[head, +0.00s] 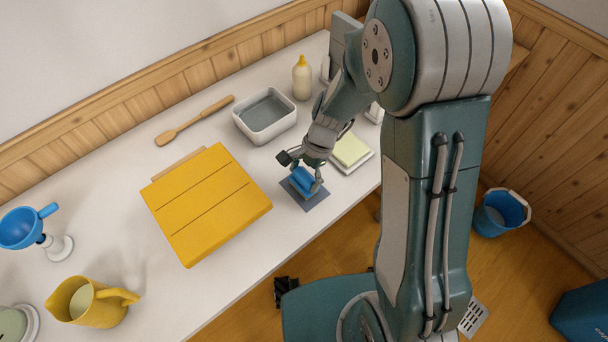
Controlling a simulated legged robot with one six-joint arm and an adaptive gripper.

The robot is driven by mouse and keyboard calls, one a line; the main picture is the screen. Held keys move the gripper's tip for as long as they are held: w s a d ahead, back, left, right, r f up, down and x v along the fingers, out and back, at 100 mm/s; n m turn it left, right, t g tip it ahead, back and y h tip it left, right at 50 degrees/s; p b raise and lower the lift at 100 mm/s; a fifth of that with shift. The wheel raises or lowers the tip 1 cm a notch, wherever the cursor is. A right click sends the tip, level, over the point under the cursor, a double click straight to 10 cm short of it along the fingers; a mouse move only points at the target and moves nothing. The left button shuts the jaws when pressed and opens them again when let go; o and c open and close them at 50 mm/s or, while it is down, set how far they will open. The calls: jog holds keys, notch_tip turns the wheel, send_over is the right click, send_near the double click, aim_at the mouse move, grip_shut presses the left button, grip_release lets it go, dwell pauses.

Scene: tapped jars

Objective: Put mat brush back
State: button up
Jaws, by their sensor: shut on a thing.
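A blue block-like thing, which looks like the mat brush (302,177), is between the fingers of my gripper (303,182). My gripper points down and is shut on it. They are over a flat dark blue mat (317,199) on the white table (240,285), near its front edge. I cannot tell whether the brush touches the mat. The fingers and wrist hide part of the brush, and its underside is hidden.
A yellow slatted board (205,205) lies left of the mat. A white tray with a yellow-green pad (350,150) is just behind it to the right. A yellow jug (92,303) is front left.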

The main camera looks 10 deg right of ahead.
jog(key=o, duration=0.7)
jog(key=shift+c, duration=0.2)
jog(key=v, duration=1.2)
jog(key=s+d+r+n+t+h, duration=0.2)
jog(key=s+d+r+n+t, duration=0.1)
jog(key=s+r, duration=0.4)
jog(key=s+d+r+n+t+h, duration=0.1)
jog(key=s+d+r+n+t, duration=0.3)
jog(key=s+r+n, duration=0.3)
jog(key=shift+s+n+t+h, duration=0.4)
jog(key=shift+s+n+t, duration=0.2)
jog(key=shift+s, duration=0.1)
jog(key=shift+r, duration=0.1)
